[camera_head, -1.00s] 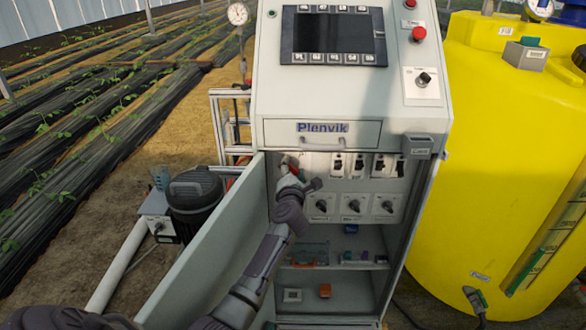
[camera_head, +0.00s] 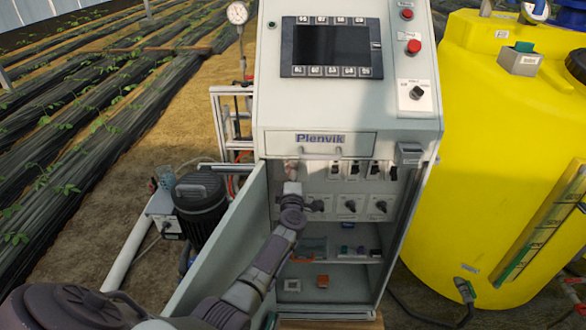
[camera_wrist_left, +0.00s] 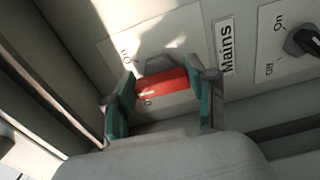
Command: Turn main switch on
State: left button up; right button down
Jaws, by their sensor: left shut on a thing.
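The main switch has a red handle (camera_wrist_left: 163,83) on a pale plate beside the "Mains" label (camera_wrist_left: 226,47) in the left wrist view. My left gripper (camera_wrist_left: 165,98) has its teal-padded fingers on either side of the red handle and is shut on it. In the head view my left gripper (camera_head: 291,172) reaches into the upper left of the open cabinet (camera_head: 262,95), below the "Plenvik" drawer. There the gripper and wrist mostly hide the switch. The exact handle position is hard to read. My right gripper is not in view.
Small breakers (camera_head: 355,170) and rotary knobs (camera_head: 350,206) sit right of my gripper. Another knob (camera_wrist_left: 303,42) marked On and Off is close by. The open cabinet door (camera_head: 215,245) stands left of my arm. A yellow tank (camera_head: 490,150) stands at the right.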

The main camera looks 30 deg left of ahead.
pick_arm(q)
jog(key=shift+s+f+m+p, duration=0.15)
jog(key=shift+m+p, duration=0.75)
jog(key=shift+m, duration=1.15)
jog(key=shift+w+f+m+p, duration=0.15)
jog(key=shift+m+p, duration=0.75)
jog(key=shift+m, duration=1.15)
jog(key=shift+s+f, duration=0.1)
jog(key=o, duration=1.2)
jog(key=shift+c, duration=0.2)
jog(key=v, duration=1.2)
